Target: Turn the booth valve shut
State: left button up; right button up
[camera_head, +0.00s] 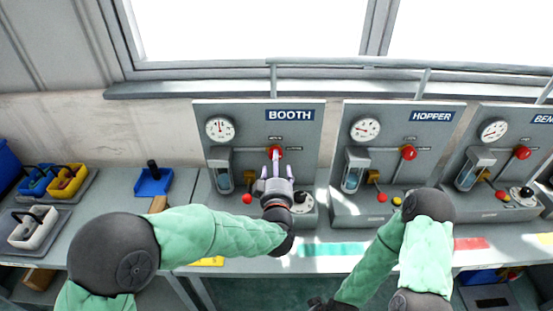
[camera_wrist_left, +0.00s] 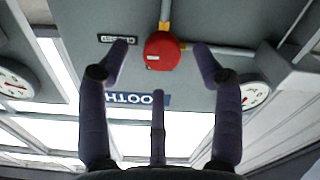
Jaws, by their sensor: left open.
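The booth panel (camera_head: 310,140) stands at the back of the bench with a blue BOOTH label (camera_head: 290,115). Its red valve knob (camera_head: 274,152) sits on a pipe below the label. My left gripper (camera_head: 276,168) is in front of the panel, just below the knob, and partly covers the view there. In the left wrist view, where the panel is upside down, the red knob (camera_wrist_left: 163,52) shows ahead between the spread fingers of my open left gripper (camera_wrist_left: 160,72). No contact is visible. My right arm reaches down to the bottom edge; its gripper is not seen.
The hopper panel (camera_head: 335,190) and another panel (camera_head: 470,135) with similar red knobs stand to the right. Blue (camera_head: 152,182) and yellow (camera_head: 66,182) items lie on the bench at left.

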pick_arm(q)
jog(key=s, duration=0.7)
jog(key=shift+s, duration=0.2)
dwell(0.9)
